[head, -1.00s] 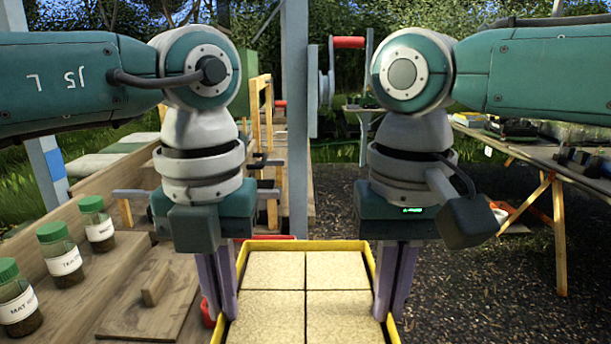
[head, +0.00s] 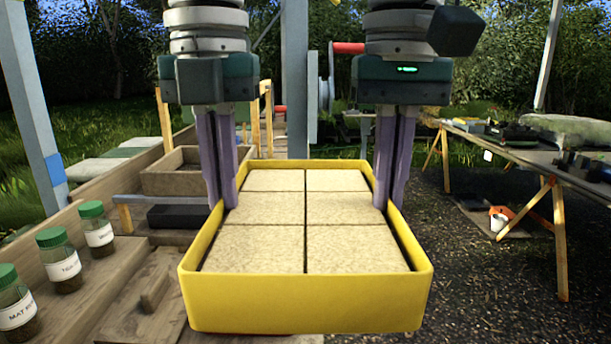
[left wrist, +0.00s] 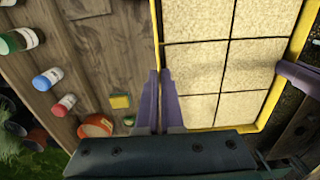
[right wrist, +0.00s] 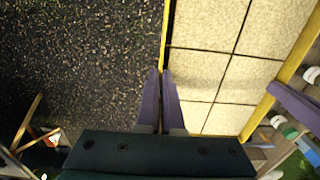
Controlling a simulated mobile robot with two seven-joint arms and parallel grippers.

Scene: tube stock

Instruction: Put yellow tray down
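The yellow tray (head: 305,304) is a shallow rectangular box with pale tan square blocks (head: 262,236) in it. It looks about level, off the bench, in the middle of the head view. My left gripper (head: 228,203) is shut on its left wall, and my right gripper (head: 388,203) is shut on its right wall. In the left wrist view, the fingers (left wrist: 160,78) pinch the yellow rim (left wrist: 157,40). In the right wrist view, the fingers (right wrist: 161,76) pinch the opposite rim (right wrist: 166,30). The tray's underside is hidden.
Three green-lidded jars (head: 62,262) stand on the wooden bench (head: 108,288) at the left. Gravel (head: 490,275) lies to the right, with a trestle table (head: 500,140) beyond.

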